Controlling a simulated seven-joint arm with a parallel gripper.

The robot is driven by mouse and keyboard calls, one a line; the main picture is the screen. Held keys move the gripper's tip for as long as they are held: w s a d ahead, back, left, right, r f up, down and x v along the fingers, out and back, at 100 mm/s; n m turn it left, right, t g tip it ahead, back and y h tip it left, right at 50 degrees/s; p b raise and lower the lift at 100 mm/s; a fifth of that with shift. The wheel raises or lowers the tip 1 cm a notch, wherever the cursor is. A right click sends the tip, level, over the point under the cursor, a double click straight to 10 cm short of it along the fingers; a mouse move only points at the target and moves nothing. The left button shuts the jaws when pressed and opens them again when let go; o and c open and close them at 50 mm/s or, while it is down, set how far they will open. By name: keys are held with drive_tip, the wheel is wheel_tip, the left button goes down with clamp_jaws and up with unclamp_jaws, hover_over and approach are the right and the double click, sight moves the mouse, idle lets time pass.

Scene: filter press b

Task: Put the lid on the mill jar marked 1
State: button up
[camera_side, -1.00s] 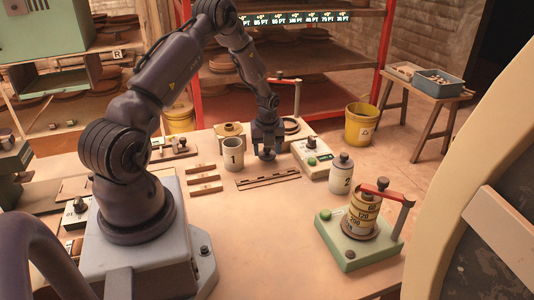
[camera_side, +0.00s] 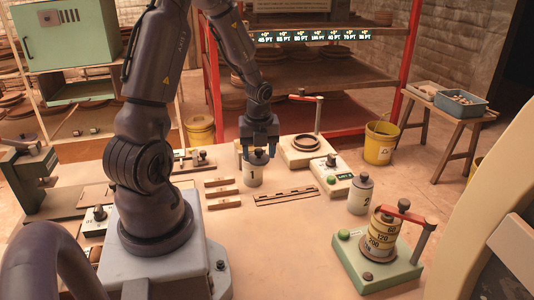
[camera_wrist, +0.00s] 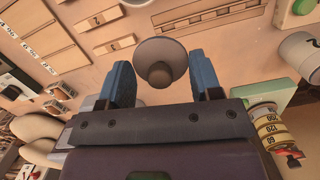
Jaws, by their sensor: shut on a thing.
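The mill jar marked 1 (camera_side: 253,177) stands upright on the table, pale with a dark 1. My gripper (camera_side: 259,147) is directly above it, pointing down, shut on the grey lid (camera_side: 257,158). The lid is at the jar's mouth; I cannot tell whether it is fully seated. In the wrist view the round lid (camera_wrist: 160,52) with its dark knob lies between my two blue fingers (camera_wrist: 163,80) and hides the jar beneath.
A jar marked 2 (camera_side: 361,196) with a lid stands to the right. A green-based stand (camera_side: 376,268) holds stacked numbered rings at the front right. A control box (camera_side: 331,176) and a cream press base (camera_side: 305,152) stand nearby.

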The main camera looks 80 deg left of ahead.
drive_tip(key=a+r+n, duration=0.3)
drive_tip(key=a+n, duration=0.2)
drive_tip(key=a, duration=0.3)
drive_tip(key=shift+g, duration=0.3)
drive_tip(key=shift+s+d+f, duration=0.1)
drive_tip(key=shift+f, duration=1.55)
drive_tip(key=shift+d+f, duration=0.1)
drive_tip(key=shift+f, duration=1.5)
drive_tip(key=shift+f, duration=0.2)
drive_tip(key=o, duration=1.2)
drive_tip(key=shift+r, duration=0.1)
wheel_tip(320, 180, up, 7)
